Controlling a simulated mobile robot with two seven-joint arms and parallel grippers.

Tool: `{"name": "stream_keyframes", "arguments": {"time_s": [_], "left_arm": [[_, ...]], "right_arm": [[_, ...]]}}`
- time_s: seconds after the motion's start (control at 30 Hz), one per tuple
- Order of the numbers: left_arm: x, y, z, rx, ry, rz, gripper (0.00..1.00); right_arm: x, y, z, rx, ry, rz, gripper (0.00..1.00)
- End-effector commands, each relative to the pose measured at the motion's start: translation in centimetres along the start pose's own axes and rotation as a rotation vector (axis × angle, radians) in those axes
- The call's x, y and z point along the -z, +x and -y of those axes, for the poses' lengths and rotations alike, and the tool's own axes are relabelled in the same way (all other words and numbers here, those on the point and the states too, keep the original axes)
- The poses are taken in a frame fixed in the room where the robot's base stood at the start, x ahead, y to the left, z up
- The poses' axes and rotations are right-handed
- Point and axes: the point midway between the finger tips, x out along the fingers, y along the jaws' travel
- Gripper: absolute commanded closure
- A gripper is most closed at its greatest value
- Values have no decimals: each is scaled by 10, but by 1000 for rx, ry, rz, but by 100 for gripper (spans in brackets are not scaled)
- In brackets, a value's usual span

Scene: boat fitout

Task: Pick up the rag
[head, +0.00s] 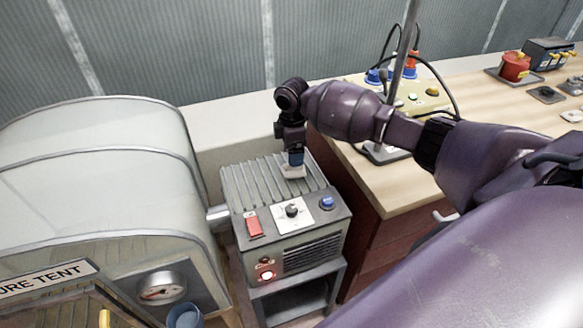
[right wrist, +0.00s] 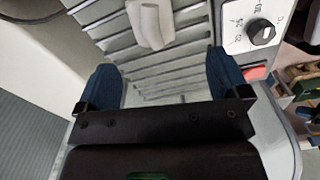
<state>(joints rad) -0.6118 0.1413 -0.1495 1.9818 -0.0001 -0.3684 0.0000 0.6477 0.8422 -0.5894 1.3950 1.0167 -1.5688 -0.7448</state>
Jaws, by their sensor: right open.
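The rag, a small whitish folded cloth (head: 293,172), lies on the ribbed top of a grey heater box (head: 240,183). In the right wrist view the rag (right wrist: 150,24) shows at the top edge, partly cut off, lying across the ribs beyond the fingertips. My right gripper (head: 296,158) points down just above the rag. In the right wrist view its two blue fingers (right wrist: 162,62) are spread apart with nothing between them. I cannot tell the exact height gap. My left gripper is not in view.
A rounded pale tent (head: 90,180) stands to the left. A wooden bench (head: 415,190) with a yellow control box (head: 425,98) stands to the right.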

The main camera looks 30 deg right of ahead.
Motion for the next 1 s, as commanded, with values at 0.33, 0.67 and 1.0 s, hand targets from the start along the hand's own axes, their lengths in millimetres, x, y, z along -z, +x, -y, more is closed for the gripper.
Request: {"name": "stream_keyframes", "arguments": {"time_s": [0.33,0.67,1.0], "left_arm": [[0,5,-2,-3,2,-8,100],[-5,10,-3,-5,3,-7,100],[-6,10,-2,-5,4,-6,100]], "right_arm": [[0,38,-2,-1,1,-1,6],[-1,80,-8,-1,1,0,6],[-1,84,-8,-3,1,-2,6]]}}
